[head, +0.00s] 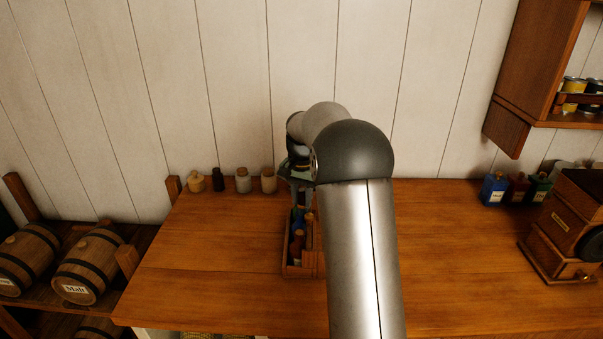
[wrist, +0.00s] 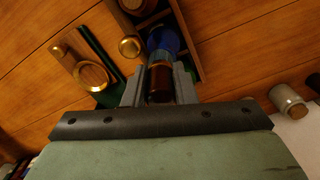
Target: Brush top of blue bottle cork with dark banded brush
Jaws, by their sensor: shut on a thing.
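My gripper (wrist: 159,78) is shut on a dark brown handle with a brass-coloured band (wrist: 160,85); it appears to be the dark banded brush. A blue part shows beyond the band; bristles cannot be made out. The handle is at the wooden caddy (wrist: 185,30), and I cannot tell whether it is clear of it. In the head view the caddy (head: 289,270) stands mid-counter, and my arm mostly hides the gripper. The blue bottle (head: 494,190), with a pale label and a cork on top, stands upright at the back right, well apart from my gripper.
Red (head: 517,188) and green (head: 539,189) bottles stand right of the blue one. A wooden grinder (head: 552,250) stands at the right, below a wall cabinet (head: 535,60). Several small jars (head: 243,182) line the back left. Barrels (head: 88,265) are left of the counter. The counter's left part is clear.

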